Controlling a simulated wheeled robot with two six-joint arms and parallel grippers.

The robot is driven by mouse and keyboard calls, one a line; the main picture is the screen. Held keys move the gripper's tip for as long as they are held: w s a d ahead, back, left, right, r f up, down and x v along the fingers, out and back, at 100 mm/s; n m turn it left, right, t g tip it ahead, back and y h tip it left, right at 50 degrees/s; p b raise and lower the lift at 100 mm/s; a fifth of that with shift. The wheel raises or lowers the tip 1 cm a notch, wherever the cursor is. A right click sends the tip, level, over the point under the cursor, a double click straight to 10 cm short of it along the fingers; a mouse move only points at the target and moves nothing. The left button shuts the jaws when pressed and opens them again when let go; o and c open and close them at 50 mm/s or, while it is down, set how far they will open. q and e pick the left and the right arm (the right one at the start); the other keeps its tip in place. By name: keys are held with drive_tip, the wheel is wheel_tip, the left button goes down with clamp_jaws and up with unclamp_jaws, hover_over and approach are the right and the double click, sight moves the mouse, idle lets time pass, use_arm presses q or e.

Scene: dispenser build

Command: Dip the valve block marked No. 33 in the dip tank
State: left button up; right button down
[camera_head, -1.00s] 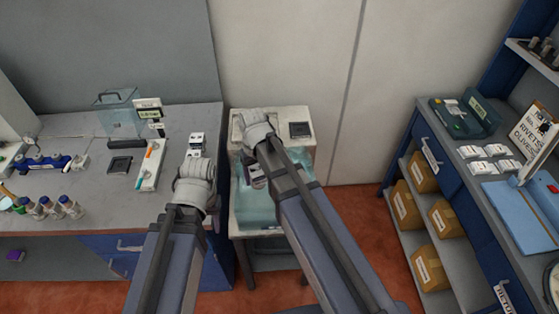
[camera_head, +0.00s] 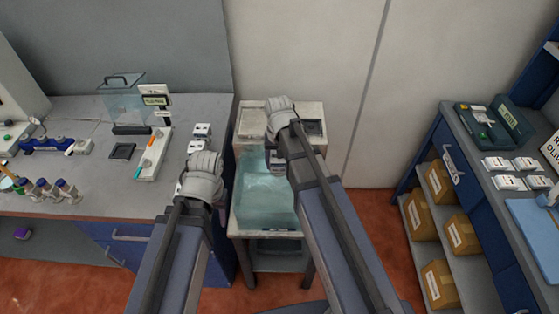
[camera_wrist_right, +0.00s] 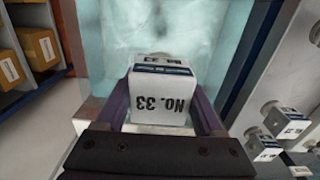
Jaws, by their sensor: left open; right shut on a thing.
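The valve block (camera_wrist_right: 163,98) is white with a dark top band and "NO. 33", upside down in the right wrist view. My right gripper (camera_wrist_right: 165,110) is shut on it. In the head view, the block (camera_head: 276,159) shows beside my right wrist, at the back right part of the clear, bluish dip tank (camera_head: 264,204). The tank (camera_wrist_right: 112,35) lies behind the block in the wrist view. I cannot tell whether the block touches the liquid. My left gripper (camera_head: 204,163) is open near the bench's right edge, its fingers mostly hidden by its wrist.
White blocks (camera_head: 201,133) stand on the grey bench (camera_head: 95,185) close to my left gripper. A dark square pad (camera_head: 315,127) lies on the tank stand behind my right wrist. Shelves with boxes (camera_head: 437,184) stand at the right, with open floor between.

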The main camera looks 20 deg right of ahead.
drive_tip(key=shift+w+d, duration=0.1)
drive_tip(key=shift+d, duration=0.05)
drive_tip(key=shift+f+b, duration=0.2)
drive_tip(key=shift+b, duration=0.1)
wheel_tip(320, 180, down, 18)
drive_tip(key=b, duration=1.8)
drive_tip(key=shift+f, duration=0.2)
drive_tip(key=shift+f+b, duration=0.55)
drive_tip(key=shift+b, duration=0.15)
unclamp_jaws()
drive_tip(key=shift+r, duration=0.2)
